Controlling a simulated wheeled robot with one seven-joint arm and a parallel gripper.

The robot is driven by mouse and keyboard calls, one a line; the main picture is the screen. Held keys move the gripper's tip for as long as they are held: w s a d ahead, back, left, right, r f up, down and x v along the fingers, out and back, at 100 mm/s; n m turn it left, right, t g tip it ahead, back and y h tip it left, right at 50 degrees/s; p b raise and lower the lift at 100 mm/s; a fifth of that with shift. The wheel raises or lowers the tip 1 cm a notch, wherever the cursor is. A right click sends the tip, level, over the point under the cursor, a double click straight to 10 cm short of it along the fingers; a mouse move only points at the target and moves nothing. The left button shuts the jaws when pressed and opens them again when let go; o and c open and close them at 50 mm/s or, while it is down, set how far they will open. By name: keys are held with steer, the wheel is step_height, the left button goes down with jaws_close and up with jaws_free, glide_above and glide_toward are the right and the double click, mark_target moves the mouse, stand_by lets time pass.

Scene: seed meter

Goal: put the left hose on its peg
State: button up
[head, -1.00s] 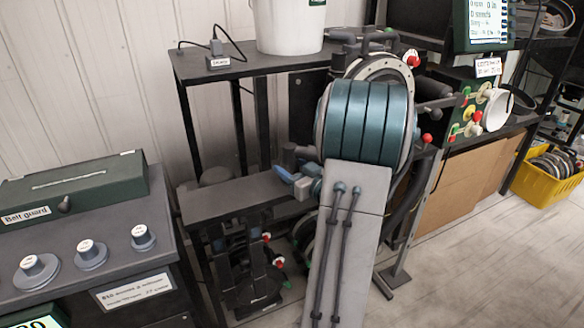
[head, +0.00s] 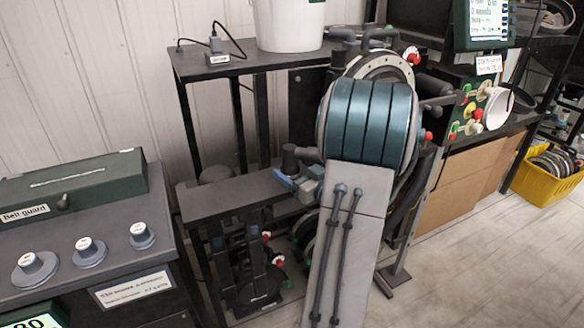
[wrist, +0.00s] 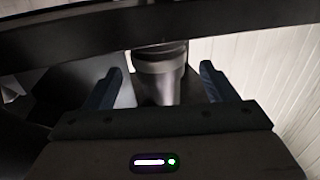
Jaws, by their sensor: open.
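In the head view my gripper (head: 291,184) is small and partly hidden behind my own arm. Its blue fingers are low over the dark shelf, beside a short dark upright stub (head: 289,160) with a side piece. In the wrist view my gripper (wrist: 161,70) is open, and a dark, shiny cylinder (wrist: 160,82) with a paler ring stands between and beyond the fingers. The fingers look clear of it. I cannot tell whether it is a hose end or a peg. A thick dark hose (head: 402,200) shows behind my arm; the left hose is not clearly identifiable.
The dark shelf (head: 225,196) stands below a higher table (head: 235,68) with a white bucket (head: 290,22). A dark bar (wrist: 80,42) crosses the wrist view. The belt guard box (head: 75,185) is at left, a yellow crate (head: 545,182) at right. Floor on the right is clear.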

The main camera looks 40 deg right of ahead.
steer(key=s, duration=1.2)
steer(key=shift+d, duration=0.1)
